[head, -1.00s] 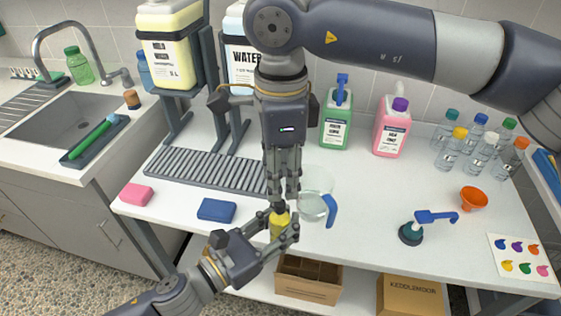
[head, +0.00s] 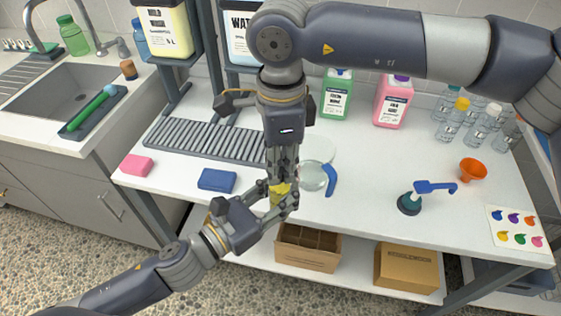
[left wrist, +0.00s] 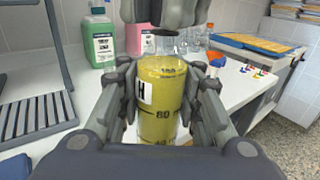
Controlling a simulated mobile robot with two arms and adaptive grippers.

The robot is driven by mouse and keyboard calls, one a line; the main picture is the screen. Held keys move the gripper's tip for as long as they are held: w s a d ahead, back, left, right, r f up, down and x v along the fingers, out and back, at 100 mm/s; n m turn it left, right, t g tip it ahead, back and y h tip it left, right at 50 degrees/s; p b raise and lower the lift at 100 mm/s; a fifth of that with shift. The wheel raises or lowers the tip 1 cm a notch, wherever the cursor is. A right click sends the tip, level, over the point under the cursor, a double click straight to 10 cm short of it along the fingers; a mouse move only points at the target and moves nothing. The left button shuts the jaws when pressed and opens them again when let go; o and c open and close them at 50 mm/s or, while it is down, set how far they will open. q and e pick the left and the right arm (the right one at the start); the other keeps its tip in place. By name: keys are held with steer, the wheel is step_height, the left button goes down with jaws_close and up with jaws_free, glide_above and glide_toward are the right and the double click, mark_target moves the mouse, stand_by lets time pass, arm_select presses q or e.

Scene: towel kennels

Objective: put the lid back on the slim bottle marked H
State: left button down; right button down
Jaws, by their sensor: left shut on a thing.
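The slim bottle marked H (left wrist: 160,100) holds yellow liquid and stands upright in the left wrist view. In the head view only a yellow part of the bottle (head: 279,199) shows. My left gripper (head: 279,205) is shut around the bottle's body from the front, near the table's front edge. My right gripper (head: 281,180) points straight down over the bottle's top, its fingers close together.
A clear jug with a blue handle (head: 330,180) stands just right of the grippers. A blue sponge (head: 217,180) and a pink sponge (head: 137,165) lie left. An orange funnel (head: 473,169) and several small capped bottles (head: 450,120) are right. An open cardboard box (head: 307,258) sits below.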

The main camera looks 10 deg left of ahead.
steer(key=shift+m, duration=0.4)
steer(key=c, duration=1.5)
jaws_free()
step_height(320, 180, up, 12)
steer(key=shift+r, duration=0.1)
